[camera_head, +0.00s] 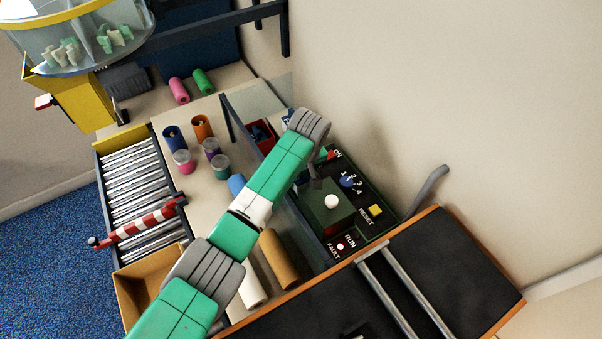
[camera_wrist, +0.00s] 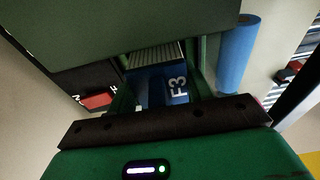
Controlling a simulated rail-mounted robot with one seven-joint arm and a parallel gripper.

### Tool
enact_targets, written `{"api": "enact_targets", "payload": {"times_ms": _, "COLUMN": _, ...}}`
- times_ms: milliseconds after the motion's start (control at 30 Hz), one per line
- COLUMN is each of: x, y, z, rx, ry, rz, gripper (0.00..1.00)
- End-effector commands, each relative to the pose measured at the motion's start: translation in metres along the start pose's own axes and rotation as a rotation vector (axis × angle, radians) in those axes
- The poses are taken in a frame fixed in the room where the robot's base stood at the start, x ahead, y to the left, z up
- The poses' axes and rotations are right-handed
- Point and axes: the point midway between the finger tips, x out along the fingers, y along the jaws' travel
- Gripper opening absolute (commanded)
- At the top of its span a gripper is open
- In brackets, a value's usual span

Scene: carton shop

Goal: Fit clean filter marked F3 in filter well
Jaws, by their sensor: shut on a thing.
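The filter marked F3 (camera_wrist: 177,87) shows in the wrist view as a blue-framed piece with pale pleats above its label. My gripper (camera_wrist: 160,90) is shut on it, with a green finger at each side. In the head view the arm's grey wrist (camera_head: 308,125) hangs over the control panel's left side, and the arm hides the filter and most of the gripper. A dark green housing (camera_head: 320,210) with a white knob stands on the panel; a large dark green surface (camera_wrist: 170,20) fills the top of the wrist view. I cannot make out the filter well's opening.
The black panel (camera_head: 372,225) carries a blue dial, a yellow reset button and a red switch (camera_wrist: 97,99). A red bin (camera_head: 261,134), cups and rolls stand left of the arm.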

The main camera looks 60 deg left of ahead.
Motion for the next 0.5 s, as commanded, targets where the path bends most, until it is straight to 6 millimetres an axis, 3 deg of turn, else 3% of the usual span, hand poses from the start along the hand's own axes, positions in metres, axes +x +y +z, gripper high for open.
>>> {"api": "enact_targets", "payload": {"times_ms": 300, "x": 0.0076, "y": -0.0002, "z": 0.0011, "rx": -0.001, "ry": 0.0, "rz": 0.0, "gripper": 0.28}}
{"api": "enact_targets", "payload": {"times_ms": 333, "x": 0.0078, "y": -0.0003, "z": 0.0012, "rx": -0.001, "ry": 0.0, "rz": 0.0, "gripper": 0.55}}
{"api": "enact_targets", "payload": {"times_ms": 433, "x": 0.0084, "y": -0.0003, "z": 0.0014, "rx": -0.001, "ry": 0.0, "rz": 0.0, "gripper": 0.73}}
{"api": "enact_targets", "payload": {"times_ms": 500, "x": 0.0089, "y": -0.0001, "z": 0.0016, "rx": 0.0, "ry": 0.0, "rz": 0.0, "gripper": 0.73}}
